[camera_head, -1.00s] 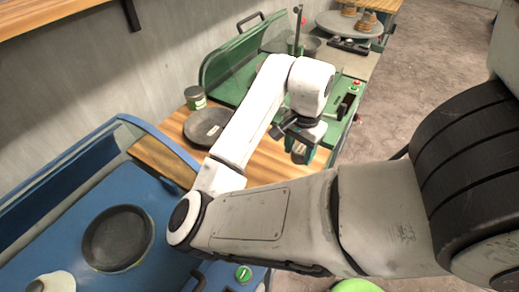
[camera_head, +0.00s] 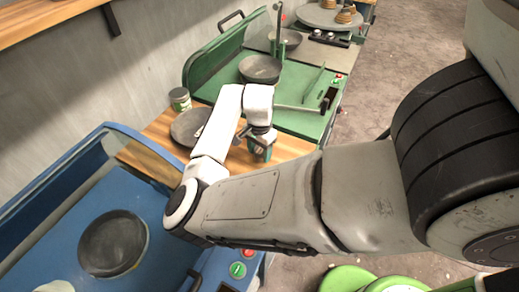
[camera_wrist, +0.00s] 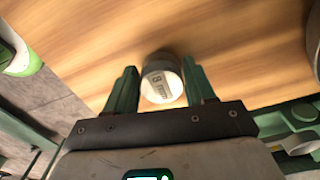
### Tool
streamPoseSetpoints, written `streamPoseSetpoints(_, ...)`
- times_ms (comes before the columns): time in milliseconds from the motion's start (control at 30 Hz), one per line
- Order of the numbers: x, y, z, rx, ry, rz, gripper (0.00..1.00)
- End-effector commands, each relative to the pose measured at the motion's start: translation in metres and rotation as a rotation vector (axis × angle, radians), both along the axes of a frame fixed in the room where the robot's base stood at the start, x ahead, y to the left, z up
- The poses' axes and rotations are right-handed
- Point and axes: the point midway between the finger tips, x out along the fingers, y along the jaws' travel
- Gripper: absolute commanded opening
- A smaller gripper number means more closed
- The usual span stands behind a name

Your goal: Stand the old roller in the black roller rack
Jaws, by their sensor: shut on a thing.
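My gripper (camera_wrist: 161,92) has two green fingers, one on each side of a short roller (camera_wrist: 161,80) with a grey side and a pale, marked end facing the camera. It is shut on this roller, above a wooden surface. In the head view my gripper (camera_head: 262,150) hangs over the wooden counter (camera_head: 290,147), in front of the green machine; the roller cannot be made out there. A small black rack-like strip with pale round tops (camera_head: 329,38) stands far back, beyond the green machine; I cannot tell for sure that it is the roller rack.
The green machine (camera_head: 300,122) holds a dark bowl (camera_head: 260,68). A dark dish (camera_head: 190,127) and a green tin (camera_head: 180,99) stand on the wood at left. The blue machine (camera_head: 165,215) with a dark disc (camera_head: 113,243) is near. Open floor (camera_head: 400,60) lies right.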

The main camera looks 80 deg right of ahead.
Motion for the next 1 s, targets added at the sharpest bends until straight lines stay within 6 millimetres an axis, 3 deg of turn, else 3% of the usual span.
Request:
streamPoseSetpoints(433, -0.0004, -0.0001, -0.0081, -0.002, 0.001, 0.000, 0.02)
streamPoseSetpoints(467, -0.0004, 0.0001, -0.0087, -0.001, 0.000, 0.000, 0.55)
streamPoseSetpoints(700, -0.0002, 0.0001, -0.0079, 0.000, 0.000, 0.000, 0.78)
streamPoseSetpoints(1000, 0.0001, 0.0001, -0.0050, 0.000, -0.001, -0.001, 0.80)
